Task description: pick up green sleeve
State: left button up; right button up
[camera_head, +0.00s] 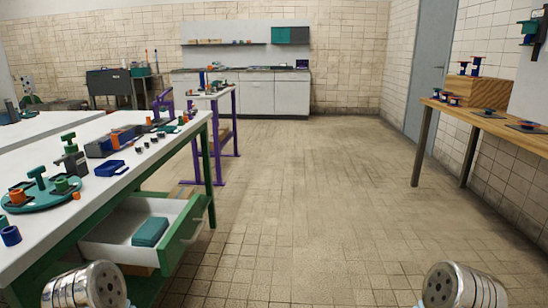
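A small green cylindrical piece (61,184), which looks like a green sleeve, stands on a round dark green tray (42,203) at the near left of the white-topped table. A green T-shaped piece (37,177) and an orange sleeve-like piece (17,196) are on the same tray. I cannot tell for sure from this distance which green piece is the sleeve. Metal cylindrical parts of my two arms show at the bottom left and bottom right. Neither gripper's fingers show, and nothing held is visible.
The white-topped table (120,185) has a green frame and an open drawer (125,217) with a teal item (150,231) inside. A blue ring (10,236) and blue tray (110,168) lie on top. A wooden bench (500,130) stands right. The middle floor is clear.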

aim_at(62, 185)
jog(key=u, duration=1.35)
jog(key=l+u, duration=0.2)
jog(key=l, duration=0.65)
